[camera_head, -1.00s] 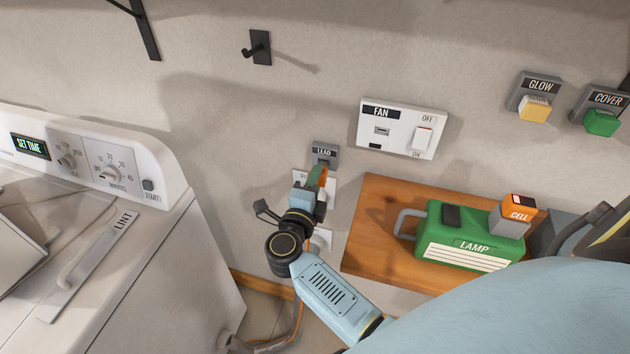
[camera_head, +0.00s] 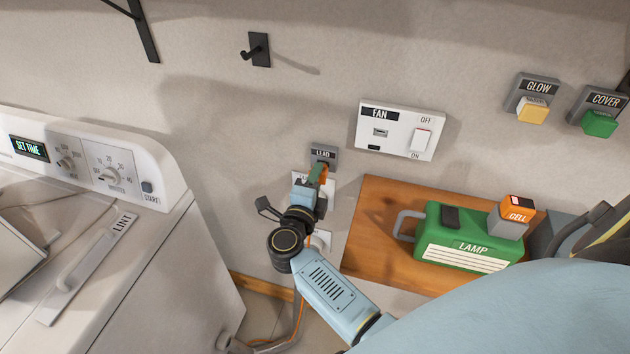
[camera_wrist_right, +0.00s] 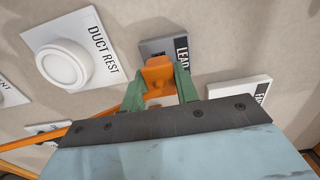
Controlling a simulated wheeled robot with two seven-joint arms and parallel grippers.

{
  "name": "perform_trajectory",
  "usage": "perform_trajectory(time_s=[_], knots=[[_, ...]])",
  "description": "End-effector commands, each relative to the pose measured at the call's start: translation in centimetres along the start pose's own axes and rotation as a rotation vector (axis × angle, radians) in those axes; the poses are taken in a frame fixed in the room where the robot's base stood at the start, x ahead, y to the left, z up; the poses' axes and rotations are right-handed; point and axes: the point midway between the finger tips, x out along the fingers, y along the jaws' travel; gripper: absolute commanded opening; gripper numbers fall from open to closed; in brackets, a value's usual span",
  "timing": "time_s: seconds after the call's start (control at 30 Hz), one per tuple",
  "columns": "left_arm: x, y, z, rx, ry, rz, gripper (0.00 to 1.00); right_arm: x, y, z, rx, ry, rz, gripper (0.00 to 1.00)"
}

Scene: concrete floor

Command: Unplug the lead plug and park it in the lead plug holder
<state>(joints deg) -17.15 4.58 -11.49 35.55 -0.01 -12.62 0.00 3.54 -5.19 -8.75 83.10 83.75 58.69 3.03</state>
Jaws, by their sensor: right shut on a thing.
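The orange lead plug (camera_wrist_right: 157,76) is between the green fingers of my right gripper (camera_wrist_right: 161,88), which is shut on it. Its orange cord (camera_wrist_right: 103,108) runs off to the left in the wrist view. The plug's far end is at the grey lead plug holder (camera_wrist_right: 165,46), marked LEAD; I cannot tell whether it is seated or just in front. In the head view the holder (camera_head: 323,153) is on the wall just above my right gripper (camera_head: 319,176), and the plug is mostly hidden there. My left gripper is not in view.
A white FAN switch plate (camera_head: 401,130) is right of the holder. A round DUCT REST (camera_wrist_right: 66,64) shows in the wrist view. A green LAMP box (camera_head: 462,238) stands on a wooden shelf (camera_head: 368,255). A white machine (camera_head: 130,255) stands left. Another white wall plate (camera_head: 320,241) is below the gripper.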

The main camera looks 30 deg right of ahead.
Motion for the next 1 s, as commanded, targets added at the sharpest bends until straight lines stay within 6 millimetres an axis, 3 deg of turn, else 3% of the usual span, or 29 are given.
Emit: perform_trajectory(time_s=[0.63,0.67,0.7,0.83,1.0], knots=[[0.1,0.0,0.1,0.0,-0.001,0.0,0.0,1.6,0.0,0.0,0.0,0.0,-0.001,0.03],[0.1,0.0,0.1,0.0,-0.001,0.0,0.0,1.6,0.0,0.0,0.0,0.0,-0.001,0.33],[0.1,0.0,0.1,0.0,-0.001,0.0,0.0,1.6,0.0,0.0,0.0,0.0,0.0,0.38],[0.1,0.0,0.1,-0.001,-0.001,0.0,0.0,1.6,0.0,0.0,0.0,0.0,-0.001,0.55],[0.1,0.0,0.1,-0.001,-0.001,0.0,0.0,1.6,0.0,0.0,0.0,0.0,0.0,0.56]])
